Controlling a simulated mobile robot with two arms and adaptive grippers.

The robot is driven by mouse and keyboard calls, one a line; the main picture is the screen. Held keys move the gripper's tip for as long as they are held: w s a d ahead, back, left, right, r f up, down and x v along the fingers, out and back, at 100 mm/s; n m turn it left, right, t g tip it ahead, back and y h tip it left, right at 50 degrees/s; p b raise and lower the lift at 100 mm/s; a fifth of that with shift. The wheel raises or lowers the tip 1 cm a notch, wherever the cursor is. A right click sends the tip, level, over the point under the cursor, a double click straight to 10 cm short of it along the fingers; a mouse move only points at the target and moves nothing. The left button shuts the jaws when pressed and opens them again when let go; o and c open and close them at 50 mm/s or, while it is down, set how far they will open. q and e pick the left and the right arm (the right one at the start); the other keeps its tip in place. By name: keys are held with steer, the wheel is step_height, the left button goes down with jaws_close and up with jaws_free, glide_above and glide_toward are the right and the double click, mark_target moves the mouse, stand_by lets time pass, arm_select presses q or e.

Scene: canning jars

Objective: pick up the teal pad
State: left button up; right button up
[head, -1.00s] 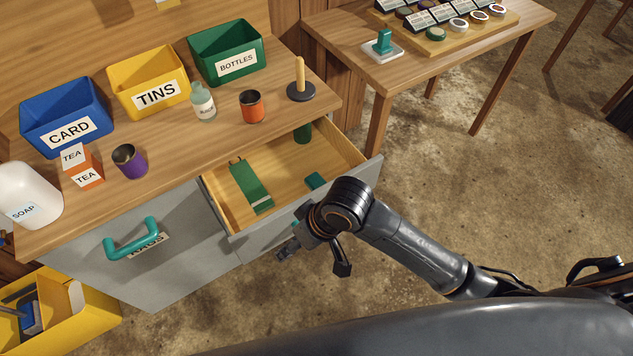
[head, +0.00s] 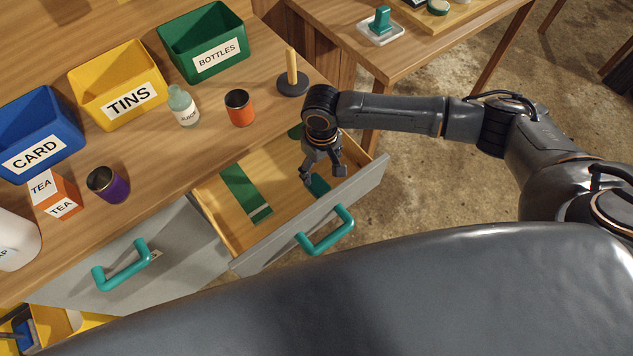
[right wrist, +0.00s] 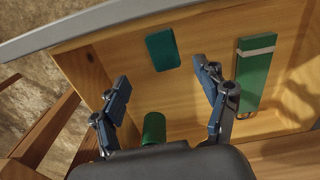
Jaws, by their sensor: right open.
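The teal pad (right wrist: 163,50) lies flat on the floor of the open drawer, near its front wall. In the head view the teal pad (head: 318,186) shows partly, just below my right gripper (head: 322,178). My right gripper is open and empty above the drawer. In the right wrist view its two fingers (right wrist: 163,88) are spread, and the pad lies beyond and between the tips, apart from them. My left gripper is not in view.
The drawer (head: 262,236) also holds a long green box (head: 244,190) and a green cylinder (right wrist: 154,128). Its teal handle (head: 326,232) is at the front. An orange cup (head: 239,108) and bottle (head: 183,106) stand on the counter behind.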

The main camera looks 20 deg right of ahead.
mark_target(320, 186)
step_height(320, 186, down, 3)
steer(key=shift+w, duration=0.1)
steer(key=shift+f, duration=0.35)
steer(key=shift+a+f, duration=0.1)
steer(key=shift+f, duration=0.5)
step_height(320, 186, down, 4)
steer(key=shift+r, duration=0.2)
steer(key=shift+f, duration=0.25)
steer(key=shift+s, duration=0.2)
steer(key=shift+c, duration=0.7)
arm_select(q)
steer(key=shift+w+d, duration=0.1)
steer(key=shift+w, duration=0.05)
arm_select(e)
steer(key=c, duration=1)
